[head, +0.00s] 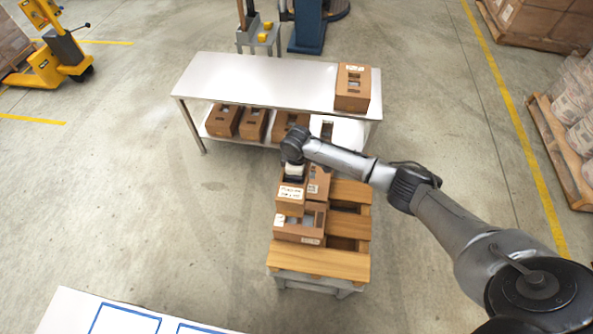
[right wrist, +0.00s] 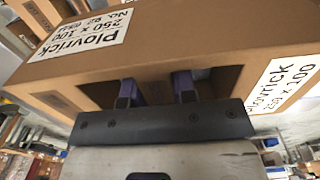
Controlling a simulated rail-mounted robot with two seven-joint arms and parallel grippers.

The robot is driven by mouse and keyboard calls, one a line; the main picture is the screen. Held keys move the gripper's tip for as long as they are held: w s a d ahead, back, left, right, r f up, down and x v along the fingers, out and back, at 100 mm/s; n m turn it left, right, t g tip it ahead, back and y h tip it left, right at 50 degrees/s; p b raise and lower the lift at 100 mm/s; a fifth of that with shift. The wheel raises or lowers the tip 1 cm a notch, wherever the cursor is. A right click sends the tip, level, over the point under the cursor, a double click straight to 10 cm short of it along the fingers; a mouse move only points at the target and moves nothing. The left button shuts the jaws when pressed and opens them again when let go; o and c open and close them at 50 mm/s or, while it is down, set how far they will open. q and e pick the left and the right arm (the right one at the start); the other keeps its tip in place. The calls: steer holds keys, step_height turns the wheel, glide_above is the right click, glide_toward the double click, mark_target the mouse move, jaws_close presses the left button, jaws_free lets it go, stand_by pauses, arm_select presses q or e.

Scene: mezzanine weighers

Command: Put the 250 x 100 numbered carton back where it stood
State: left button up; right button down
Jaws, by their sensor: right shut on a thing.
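The 250 x 100 numbered carton is brown with white labels; in the right wrist view (right wrist: 215,55) one reads "Plovrick 250 x 100" and a number, seemingly 82. My right gripper (right wrist: 157,90) is shut on it at a dark opening in its side. In the head view the held carton (head: 290,204) is below my right wrist, over the slatted wooden stand (head: 315,262). Another carton (head: 319,183) is right beside it and a further one (head: 299,233) is in front. I cannot tell whether the held carton touches them. My left gripper is not in view.
A white table (head: 265,80) stands behind, with one carton (head: 352,92) at its right end. Several cartons (head: 223,121) sit on its lower shelf. The stand's right slats (head: 350,191) are bare. A white surface with blue outlines (head: 75,310) is at front left.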

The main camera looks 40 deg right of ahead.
steer(key=shift+f+b, duration=1.2)
steer(key=shift+f, duration=1.15)
steer(key=shift+f+b, duration=1.2)
steer(key=shift+f, duration=1.05)
steer(key=shift+f, duration=0.3)
steer(key=c, duration=0.8)
jaws_free()
steer(key=shift+c, duration=0.2)
